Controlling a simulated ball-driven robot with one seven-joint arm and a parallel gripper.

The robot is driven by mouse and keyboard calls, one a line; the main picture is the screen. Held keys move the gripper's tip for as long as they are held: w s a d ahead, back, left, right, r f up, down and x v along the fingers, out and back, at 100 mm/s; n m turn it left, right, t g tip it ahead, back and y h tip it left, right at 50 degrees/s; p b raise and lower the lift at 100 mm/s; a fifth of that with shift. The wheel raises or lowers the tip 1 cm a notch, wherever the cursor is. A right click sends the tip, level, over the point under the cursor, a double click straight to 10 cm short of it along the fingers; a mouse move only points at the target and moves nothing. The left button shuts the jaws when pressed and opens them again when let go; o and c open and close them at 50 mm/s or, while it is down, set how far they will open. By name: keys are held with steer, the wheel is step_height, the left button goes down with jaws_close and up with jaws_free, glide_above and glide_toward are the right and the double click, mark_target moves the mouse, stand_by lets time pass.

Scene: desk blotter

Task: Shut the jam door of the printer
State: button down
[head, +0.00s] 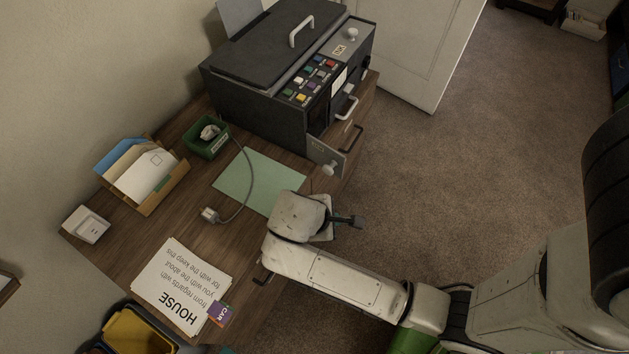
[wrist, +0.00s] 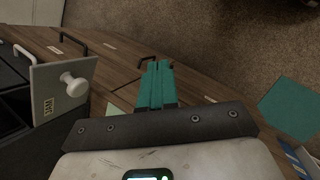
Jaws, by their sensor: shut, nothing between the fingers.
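The printer (head: 262,120) is a dark box at the back of the desk. Its jam door (head: 322,153), a grey panel with a small label and a pale round knob (head: 328,170), stands open from the front, swung out over the desk. In the wrist view the jam door (wrist: 58,92) is at the left, with its knob (wrist: 75,84) facing the upper right and a dark opening behind it. My gripper (head: 357,221) is beyond the desk's right edge, nearer me than the door and apart from it. Its teal fingers (wrist: 162,66) are shut and empty.
A green mat (head: 262,181) lies before the printer, crossed by a grey cable with a plug (head: 210,214). A green box (head: 206,136), letter tray (head: 141,176) and papers (head: 183,287) occupy the desk. Drawer handles (head: 352,138) jut from the right side. Carpet at right is clear.

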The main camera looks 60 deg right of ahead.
steer(key=w+a+r+n+h+b, duration=0.3)
steer(key=w+a+n+h, duration=0.3)
steer(key=w+n+h, duration=0.4)
steer(key=y+b, duration=0.1)
steer(key=b, duration=0.2)
glide_toward(326, 172)
steer(key=x, duration=0.6)
steer(key=shift+s+d+f, duration=0.1)
steer(key=shift+d+f, duration=0.1)
steer(key=shift+d, duration=0.05)
steer(key=shift+r+n, duration=0.1)
steer(key=shift+n, duration=0.2)
